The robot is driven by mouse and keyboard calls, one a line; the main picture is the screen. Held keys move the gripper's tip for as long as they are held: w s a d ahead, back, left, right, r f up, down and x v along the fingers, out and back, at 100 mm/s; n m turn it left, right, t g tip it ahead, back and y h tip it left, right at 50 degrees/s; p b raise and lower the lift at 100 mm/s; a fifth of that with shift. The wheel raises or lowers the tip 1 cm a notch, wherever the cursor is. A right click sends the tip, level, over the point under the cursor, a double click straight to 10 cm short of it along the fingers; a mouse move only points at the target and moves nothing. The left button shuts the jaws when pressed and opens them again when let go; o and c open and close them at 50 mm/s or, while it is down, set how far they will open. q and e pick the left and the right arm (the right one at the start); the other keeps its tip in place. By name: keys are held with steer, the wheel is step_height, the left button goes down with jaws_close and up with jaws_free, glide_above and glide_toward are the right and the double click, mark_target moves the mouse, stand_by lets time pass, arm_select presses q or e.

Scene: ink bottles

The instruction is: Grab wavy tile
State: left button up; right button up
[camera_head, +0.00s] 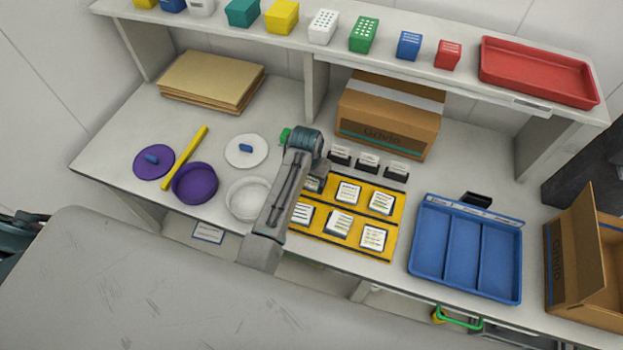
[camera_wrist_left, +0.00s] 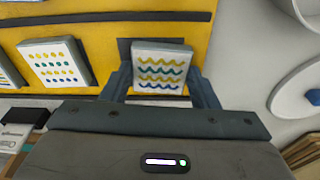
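The wavy tile (camera_wrist_left: 160,70) is a white square with yellow, teal and blue wavy lines. It sits at the yellow rack (camera_wrist_left: 100,20), with a dark patch behind its upper left. My left gripper (camera_wrist_left: 160,85) has one finger on each side of this tile, very close to its edges. Whether the fingers press on it, I cannot tell. In the head view my left gripper (camera_head: 314,178) is over the rack's upper left corner and hides most of that tile. A dotted tile (camera_wrist_left: 55,62) lies to its left in the wrist view. My right gripper is not in view.
Several other tiles (camera_head: 348,192) stand on the yellow rack. A blue divided tray (camera_head: 465,250) is to the right, and a white round dish (camera_head: 248,198) is just left of my arm. A cardboard box (camera_head: 388,125) stands behind, under the shelf (camera_head: 200,25).

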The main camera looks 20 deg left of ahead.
arm_select(q)
steer(key=c, duration=0.3)
